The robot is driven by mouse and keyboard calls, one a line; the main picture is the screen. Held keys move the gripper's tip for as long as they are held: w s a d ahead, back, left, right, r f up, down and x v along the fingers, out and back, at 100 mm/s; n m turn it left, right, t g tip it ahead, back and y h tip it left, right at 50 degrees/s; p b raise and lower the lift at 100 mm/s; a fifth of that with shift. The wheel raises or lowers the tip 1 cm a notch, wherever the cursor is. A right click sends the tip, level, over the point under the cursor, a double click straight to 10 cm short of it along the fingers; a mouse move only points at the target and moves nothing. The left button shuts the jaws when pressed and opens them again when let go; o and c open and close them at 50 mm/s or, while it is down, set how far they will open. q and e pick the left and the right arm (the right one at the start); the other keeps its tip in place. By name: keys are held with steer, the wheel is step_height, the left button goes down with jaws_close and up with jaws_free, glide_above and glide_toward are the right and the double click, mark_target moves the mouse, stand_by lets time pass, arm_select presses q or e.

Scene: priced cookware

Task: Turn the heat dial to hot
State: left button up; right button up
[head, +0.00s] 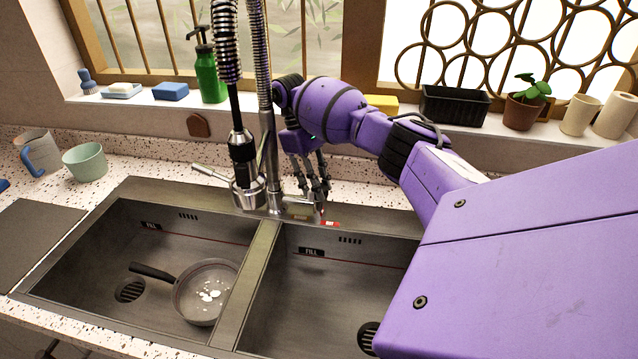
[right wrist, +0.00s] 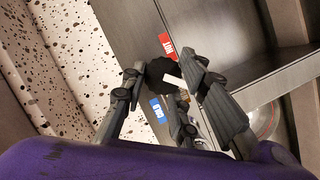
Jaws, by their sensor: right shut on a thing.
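The heat dial (right wrist: 157,70) is a dark round knob with a white pointer bar, in the right wrist view. A red label (right wrist: 167,43) and a blue label (right wrist: 157,111) are on the metal on either side of it. The white bar points to neither label squarely. My right gripper (right wrist: 168,88) has its fingers closed around the dial. In the head view, my right gripper (head: 313,192) reaches down behind the sink, just right of the tap base. The red label (head: 330,223) shows there below the fingers; the fingers hide the dial. My left gripper is out of view.
The tall tap (head: 268,150) with its spring hose stands close beside my right gripper. A double sink (head: 262,245) lies in front, with a pan (head: 205,292) in its left basin. Bottle (head: 211,75), sponges and pots line the sill behind my arm.

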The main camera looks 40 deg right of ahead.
steer(key=shift+d+r, duration=0.2)
steer(key=shift+d, duration=0.1)
steer(key=o, duration=1)
steer(key=shift+d+f, duration=0.1)
steer(key=shift+a, duration=0.2)
steer(key=shift+w, duration=0.1)
steer(key=v, duration=1.2)
